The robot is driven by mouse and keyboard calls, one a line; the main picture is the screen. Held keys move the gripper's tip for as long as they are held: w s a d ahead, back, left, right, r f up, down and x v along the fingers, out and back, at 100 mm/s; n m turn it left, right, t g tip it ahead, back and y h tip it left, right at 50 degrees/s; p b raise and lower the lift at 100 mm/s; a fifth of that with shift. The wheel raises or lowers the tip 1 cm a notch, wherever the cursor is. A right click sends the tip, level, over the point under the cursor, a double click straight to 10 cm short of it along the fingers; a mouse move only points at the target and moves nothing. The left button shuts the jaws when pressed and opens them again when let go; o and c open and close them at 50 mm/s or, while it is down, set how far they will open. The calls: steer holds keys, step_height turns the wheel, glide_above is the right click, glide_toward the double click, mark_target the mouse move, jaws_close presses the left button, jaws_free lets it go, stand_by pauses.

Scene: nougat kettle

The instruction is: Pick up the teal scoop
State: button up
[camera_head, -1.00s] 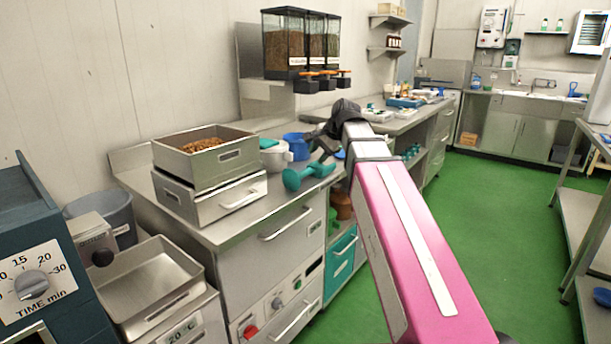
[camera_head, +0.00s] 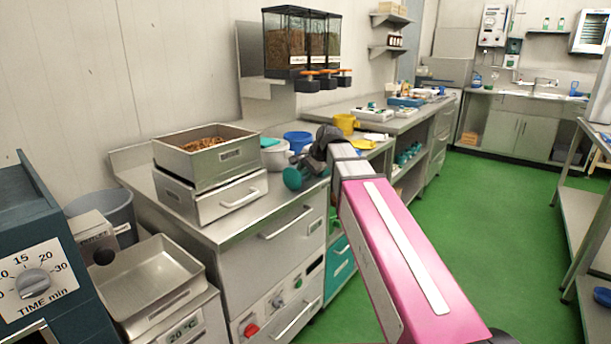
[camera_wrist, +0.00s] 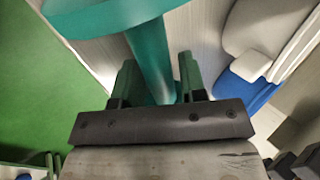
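The teal scoop (camera_head: 292,178) lies on the steel counter near its front edge, beside the white pot. In the head view my gripper (camera_head: 306,161) is over its right part and hides most of it. In the wrist view the scoop's teal handle (camera_wrist: 152,55) runs between the two dark green fingers of my gripper (camera_wrist: 160,68). The fingers stand apart on either side of the handle, and a narrow gap shows at the right finger. The scoop's wider end is at the top left of the wrist view.
A white pot (camera_head: 275,156) and a blue container (camera_head: 297,141) stand just behind the scoop. A steel tray of nuts (camera_head: 205,168) sits on a steel drawer unit to the left. A yellow jug (camera_head: 346,123) stands farther back. Green floor lies right of the counter.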

steer(key=shift+f, duration=0.1)
jaws_close()
step_height(320, 180, up, 15)
stand_by(1.2)
